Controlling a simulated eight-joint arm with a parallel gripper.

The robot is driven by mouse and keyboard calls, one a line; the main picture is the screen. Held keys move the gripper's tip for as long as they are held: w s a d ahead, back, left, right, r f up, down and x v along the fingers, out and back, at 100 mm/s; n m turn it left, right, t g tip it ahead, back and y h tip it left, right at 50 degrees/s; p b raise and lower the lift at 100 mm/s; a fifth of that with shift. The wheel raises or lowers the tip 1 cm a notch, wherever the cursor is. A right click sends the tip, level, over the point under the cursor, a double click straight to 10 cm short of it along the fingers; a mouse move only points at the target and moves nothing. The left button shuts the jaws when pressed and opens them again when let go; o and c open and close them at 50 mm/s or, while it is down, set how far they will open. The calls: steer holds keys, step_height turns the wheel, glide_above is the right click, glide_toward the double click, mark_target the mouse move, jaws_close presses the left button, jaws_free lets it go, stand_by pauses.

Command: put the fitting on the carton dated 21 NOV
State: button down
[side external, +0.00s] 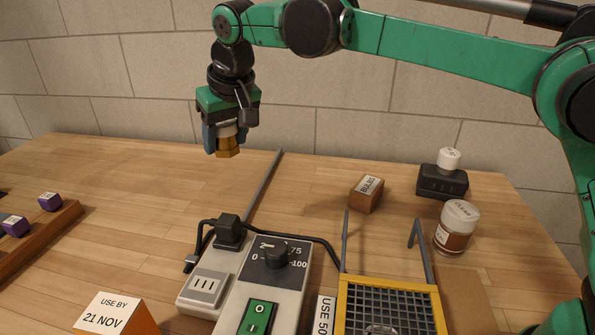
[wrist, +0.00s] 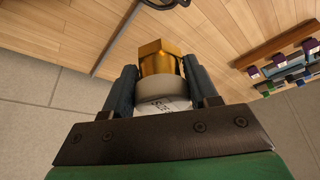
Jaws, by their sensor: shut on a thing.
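The fitting (side external: 228,147) has a brass hex end, a grey collar and a white lettered part. My gripper (side external: 225,138) is shut on it and holds it in the air above the table, hex end down. In the wrist view the fitting (wrist: 160,62) sits between the two blue fingers (wrist: 158,88), with its white part toward the palm.
A grey control box (side external: 265,285) with a dial and green switch stands at front centre, with a black cord and plug (side external: 229,232). A wire-mesh rack (side external: 392,305), a BULBS box (side external: 367,194) and a jar (side external: 456,228) are right. A wooden rack (side external: 40,240) is left.

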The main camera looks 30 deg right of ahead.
steer(key=s+a+n+y, duration=0.15)
steer(key=s+a, duration=0.25)
steer(key=a, duration=0.6)
steer(key=n, duration=0.3)
glide_above(102, 309)
steer(key=s, duration=0.1)
steer(key=f, duration=0.4)
steer(key=shift+s+d+f, duration=0.15)
steer(key=shift+d, duration=0.2)
steer(key=shift+f, duration=2.3)
steer(key=shift+c, duration=1.1)
jaws_free()
steer(key=shift+f, duration=0.1)
